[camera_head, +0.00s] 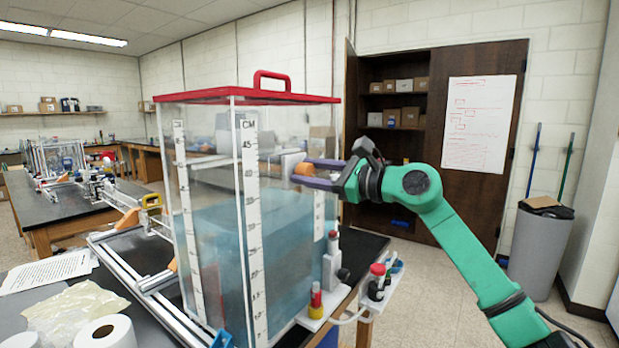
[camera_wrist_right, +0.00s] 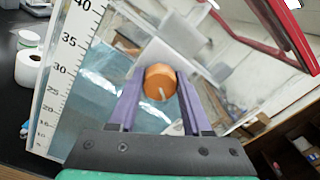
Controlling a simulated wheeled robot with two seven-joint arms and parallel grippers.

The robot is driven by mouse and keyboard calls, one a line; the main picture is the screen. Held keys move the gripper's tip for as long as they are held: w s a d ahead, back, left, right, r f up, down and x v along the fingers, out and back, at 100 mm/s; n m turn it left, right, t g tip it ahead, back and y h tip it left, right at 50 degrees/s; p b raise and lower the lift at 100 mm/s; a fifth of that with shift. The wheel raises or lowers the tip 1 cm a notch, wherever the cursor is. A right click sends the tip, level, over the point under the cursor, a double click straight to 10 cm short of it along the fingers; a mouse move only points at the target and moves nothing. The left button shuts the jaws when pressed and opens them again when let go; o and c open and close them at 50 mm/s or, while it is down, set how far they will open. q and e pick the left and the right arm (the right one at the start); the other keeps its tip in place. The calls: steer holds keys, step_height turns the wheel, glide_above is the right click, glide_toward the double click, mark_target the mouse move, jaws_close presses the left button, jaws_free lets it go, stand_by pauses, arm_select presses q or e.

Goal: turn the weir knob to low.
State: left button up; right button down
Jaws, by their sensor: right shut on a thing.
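The weir knob is an orange round knob (camera_head: 303,170) on the right side of the clear water tank (camera_head: 215,215), above the water line. In the right wrist view the orange knob (camera_wrist_right: 160,82) shows a pale pointer line on its face. My right gripper (camera_head: 318,172) reaches in from the right, and its two purple fingers are shut on the knob, one on each side. In the right wrist view the fingers (camera_wrist_right: 160,100) flank the knob closely. Any low mark near the knob cannot be read. My left gripper is not in view.
The tank has a red lid (camera_head: 245,97) with a handle and printed scales. Below the gripper stand small fittings with a red knob (camera_head: 377,270). A grey bin (camera_head: 540,250) stands far right.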

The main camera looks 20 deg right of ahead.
steer(key=n, duration=0.2)
steer(key=n+b, duration=0.1)
steer(key=n, duration=0.3)
steer(key=shift+a+f+n, duration=0.1)
steer(key=shift+f+n, duration=0.2)
steer(key=shift+f, duration=0.05)
stand_by(0.4)
steer(key=shift+c, duration=1.7)
jaws_free()
steer(key=shift+r, duration=0.1)
